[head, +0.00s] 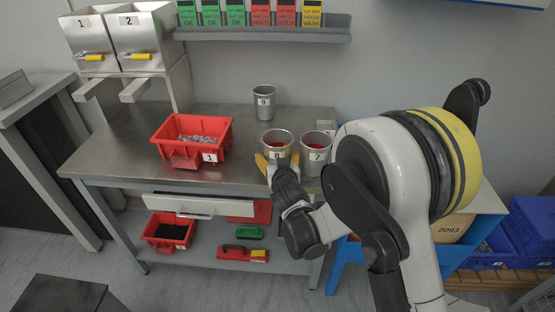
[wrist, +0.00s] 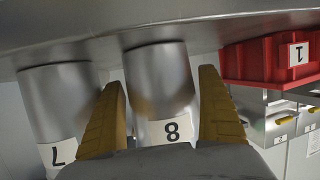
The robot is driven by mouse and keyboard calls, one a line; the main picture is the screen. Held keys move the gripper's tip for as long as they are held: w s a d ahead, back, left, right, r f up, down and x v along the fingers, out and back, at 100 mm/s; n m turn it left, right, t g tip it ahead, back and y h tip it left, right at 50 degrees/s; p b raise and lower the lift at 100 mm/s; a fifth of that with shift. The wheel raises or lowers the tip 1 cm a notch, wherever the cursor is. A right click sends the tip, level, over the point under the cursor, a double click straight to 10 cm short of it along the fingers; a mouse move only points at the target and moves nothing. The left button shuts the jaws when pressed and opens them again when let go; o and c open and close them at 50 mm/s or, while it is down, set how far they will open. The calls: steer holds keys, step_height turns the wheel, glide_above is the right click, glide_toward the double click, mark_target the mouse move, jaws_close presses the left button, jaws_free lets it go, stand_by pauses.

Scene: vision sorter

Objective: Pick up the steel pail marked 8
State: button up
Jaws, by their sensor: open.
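The steel pail marked 8 (head: 277,141) stands on the steel table near its front right, with something red inside. In the wrist view the pail (wrist: 158,75) appears upside down, between my two yellow fingers. My gripper (head: 278,160) is open, with one finger on each side of the pail. Whether the fingers touch its wall I cannot tell. The pail marked 7 (head: 317,146) stands close on its right and also holds something red; it shows at the left in the wrist view (wrist: 62,90).
The pail marked 9 (head: 264,103) stands farther back. A red bin marked 1 (head: 169,152) with metal parts is to the left. The steel table (head: 115,155) has bare room at its left and back. Two dispensers (head: 140,37) stand at the back left.

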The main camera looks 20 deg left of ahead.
steer(key=c, duration=1.3)
steer(key=shift+r, duration=0.1)
